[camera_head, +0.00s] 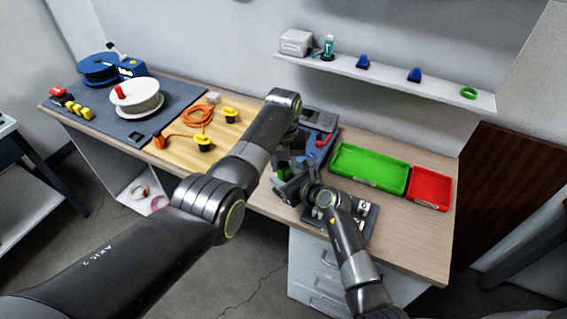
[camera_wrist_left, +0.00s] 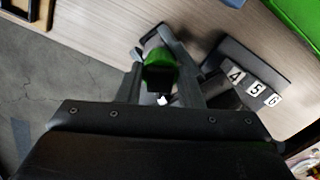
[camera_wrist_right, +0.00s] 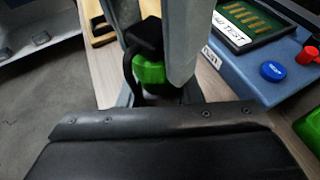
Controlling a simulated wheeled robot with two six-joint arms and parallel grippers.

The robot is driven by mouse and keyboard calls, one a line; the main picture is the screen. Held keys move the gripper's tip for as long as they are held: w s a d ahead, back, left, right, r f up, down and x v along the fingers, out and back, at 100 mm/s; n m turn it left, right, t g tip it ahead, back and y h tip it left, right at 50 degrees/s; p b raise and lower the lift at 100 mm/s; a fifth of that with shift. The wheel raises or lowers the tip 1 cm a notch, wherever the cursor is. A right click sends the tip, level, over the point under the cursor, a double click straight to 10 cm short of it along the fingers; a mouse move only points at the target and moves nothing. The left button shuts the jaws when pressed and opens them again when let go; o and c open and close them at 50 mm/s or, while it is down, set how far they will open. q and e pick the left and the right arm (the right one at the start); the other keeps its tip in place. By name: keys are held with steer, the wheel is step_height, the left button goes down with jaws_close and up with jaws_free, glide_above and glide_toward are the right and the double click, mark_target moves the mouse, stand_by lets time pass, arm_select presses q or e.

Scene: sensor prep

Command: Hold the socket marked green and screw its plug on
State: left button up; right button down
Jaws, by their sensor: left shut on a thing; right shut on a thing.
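My left gripper (camera_wrist_left: 160,75) is shut on a green-and-black connector piece (camera_wrist_left: 158,62). My right gripper (camera_wrist_right: 150,60) is shut on a green connector piece (camera_wrist_right: 150,72), with a black block (camera_wrist_right: 143,36) right against its far end. In the head view the two grippers meet over the front of the table, with a bit of green (camera_head: 283,174) between them. The arms and fingers hide most of both pieces there. I cannot tell which piece is socket and which is plug, nor whether the threads are engaged.
A blue-grey test box (camera_wrist_right: 255,75) with blue and red buttons stands behind. Green (camera_head: 345,165) and red (camera_head: 430,189) trays sit to the right. Orange cable (camera_head: 198,117) and yellow plugs lie left.

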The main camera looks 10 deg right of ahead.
arm_select(q)
steer(key=o, duration=0.9)
steer(key=shift+o, duration=0.2)
steer(key=shift+r, duration=0.1)
steer(key=shift+r, duration=2.2)
steer(key=shift+c, duration=0.4)
